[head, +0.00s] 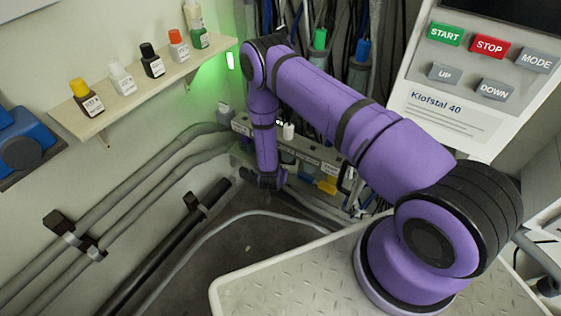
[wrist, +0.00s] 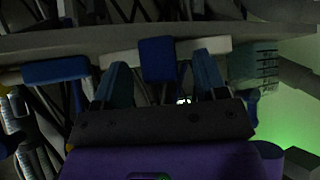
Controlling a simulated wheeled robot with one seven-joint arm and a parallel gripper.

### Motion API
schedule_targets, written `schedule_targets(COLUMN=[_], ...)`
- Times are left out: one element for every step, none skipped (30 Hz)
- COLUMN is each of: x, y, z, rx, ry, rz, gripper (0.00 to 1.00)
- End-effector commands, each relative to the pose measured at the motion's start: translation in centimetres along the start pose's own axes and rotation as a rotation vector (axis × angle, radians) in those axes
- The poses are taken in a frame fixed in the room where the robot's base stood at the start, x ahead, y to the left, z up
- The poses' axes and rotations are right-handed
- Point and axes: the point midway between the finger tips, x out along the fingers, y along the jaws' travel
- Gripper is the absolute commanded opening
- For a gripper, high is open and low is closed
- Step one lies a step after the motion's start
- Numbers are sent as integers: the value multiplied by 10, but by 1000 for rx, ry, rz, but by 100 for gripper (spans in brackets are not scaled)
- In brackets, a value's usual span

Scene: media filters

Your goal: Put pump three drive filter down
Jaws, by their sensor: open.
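My gripper (wrist: 160,64) is open in the wrist view, with one finger on each side of a blue block (wrist: 157,58). The block stands in front of a pale strip (wrist: 122,58) under a grey rail. I cannot tell whether a finger touches it, and no readable label shows whether it is the pump three drive filter. In the head view my arm reaches down beside a labelled grey rack (head: 242,124) at the back. The fingers cannot be made out there.
Another blue block (wrist: 55,70) is at the left and a grey-green ribbed block (wrist: 252,66) at the right in the wrist view. A shelf (head: 130,98) with several bottles is on the left wall. Pipes (head: 150,178) run below. A control panel (head: 462,75) stands at the right.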

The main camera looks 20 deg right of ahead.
Motion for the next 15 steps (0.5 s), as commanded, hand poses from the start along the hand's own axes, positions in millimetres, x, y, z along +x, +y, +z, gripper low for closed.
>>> schedule_targets(x=[2,2,3,3,3,3,3,2,2,2,2,2,2,2,2], y=[0,0,0,0,0,0,0,0,0,0,0,0,0,0,0], z=[0,1,1,1,1,1,1,1,1,1,1,1,1,1,1], rx=[0,0,0,0,0,0,0,0,0,0,0,0,0,0,0], ry=[-1,-1,-1,-1,-1,-1,-1,-1,-1,-1,-1,-1,-1,-1,-1], rz=[0,0,0,0,0,0,0,0,0,0,0,0,0,0,0], gripper=[66,66,66,66,66,66,66,66,57,50,43,34,27,20,11])
